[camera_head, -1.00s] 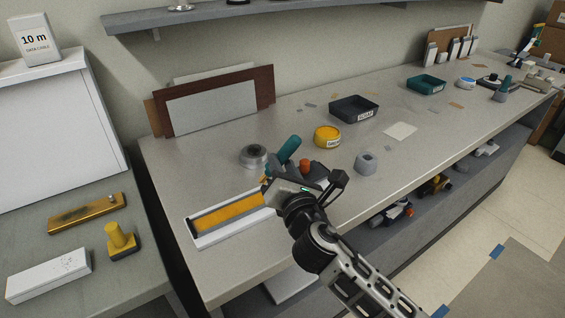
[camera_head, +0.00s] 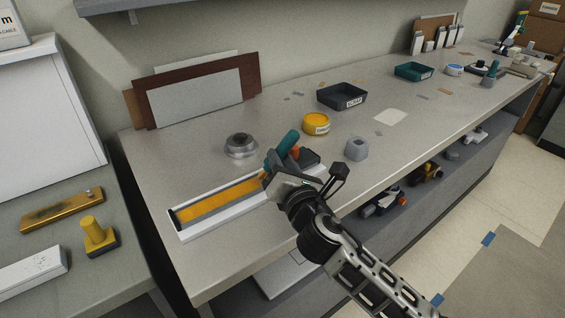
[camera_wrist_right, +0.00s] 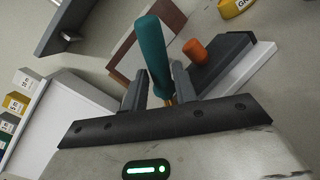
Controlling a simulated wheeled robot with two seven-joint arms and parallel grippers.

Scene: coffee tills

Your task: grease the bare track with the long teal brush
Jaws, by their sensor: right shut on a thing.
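The long brush has a teal handle (camera_head: 289,142) that leans up out of my right gripper (camera_head: 275,174). In the right wrist view the teal handle (camera_wrist_right: 154,55) stands between the two fingers (camera_wrist_right: 160,90), which are shut on it. The bristles are hidden or too small to make out. The track (camera_head: 222,200) is a long strip in a white tray with a dark end stop, and its visible length is amber-yellow. The gripper is over the track's right part and hides some of it. A dark block with an orange knob (camera_wrist_right: 194,50) sits at that end. My left gripper is out of view.
A yellow pot (camera_head: 316,124), lettered "GR" in the wrist view, stands behind the track. A grey round part (camera_head: 241,146), a grey cup (camera_head: 357,149) and a dark scrap tray (camera_head: 342,97) are nearby. Boards (camera_head: 195,100) lean on the wall.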

